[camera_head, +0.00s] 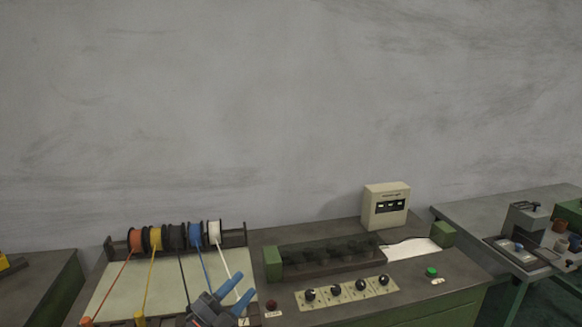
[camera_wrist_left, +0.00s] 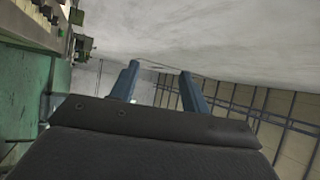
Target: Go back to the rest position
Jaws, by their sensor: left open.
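My left gripper (camera_head: 237,292) shows at the bottom of the head view, with two blue fingers spread apart. It is in front of the heading machine, near the right edge of the pale panel (camera_head: 118,282). In the left wrist view its fingers (camera_wrist_left: 160,82) are apart with nothing between them. Behind them are a grey wall and a barred structure. My right gripper is in neither view.
The machine's grey top (camera_head: 330,232) carries several wire spools (camera_head: 175,237), a row of black knobs (camera_head: 335,290), a green button (camera_head: 431,271) and a cream counter box (camera_head: 386,206). A side table (camera_head: 470,215) with a fixture (camera_head: 525,225) stands at the right.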

